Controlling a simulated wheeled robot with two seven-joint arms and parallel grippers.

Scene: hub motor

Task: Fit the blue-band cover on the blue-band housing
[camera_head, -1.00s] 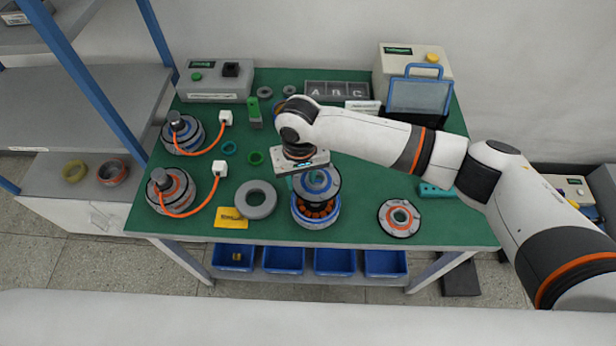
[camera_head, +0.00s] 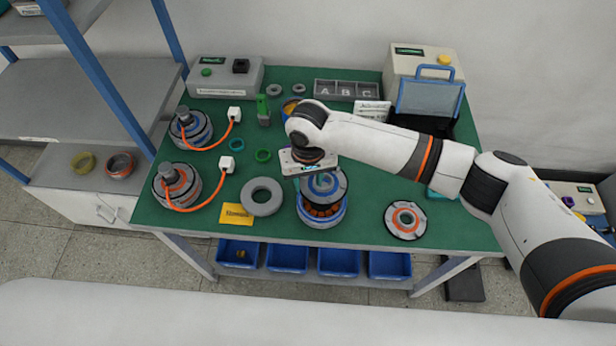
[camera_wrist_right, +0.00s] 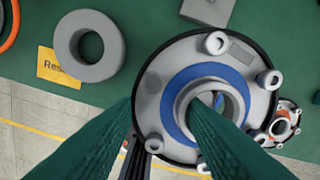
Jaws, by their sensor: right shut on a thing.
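The blue-band cover (camera_head: 325,184) is a grey disc with a blue ring and a dark rim. My right gripper (camera_wrist_right: 205,108) is shut on its central hub; the green fingers and the cover's blue ring (camera_wrist_right: 173,88) show in the right wrist view. The blue-band housing (camera_head: 321,217) stands on the green bench, with orange coils inside. The cover is held just above it, and coils show in the gap at the front. The cover hides most of the housing in the wrist view. My left gripper is not in view.
An orange-band cover (camera_head: 405,220) lies to the right. A grey ring (camera_head: 262,197) and a yellow card (camera_head: 235,215) lie to the left. Two motors with orange cables (camera_head: 176,186) stand at the left edge. Bench boxes line the back. Bare bench separates the housing from the orange-band cover.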

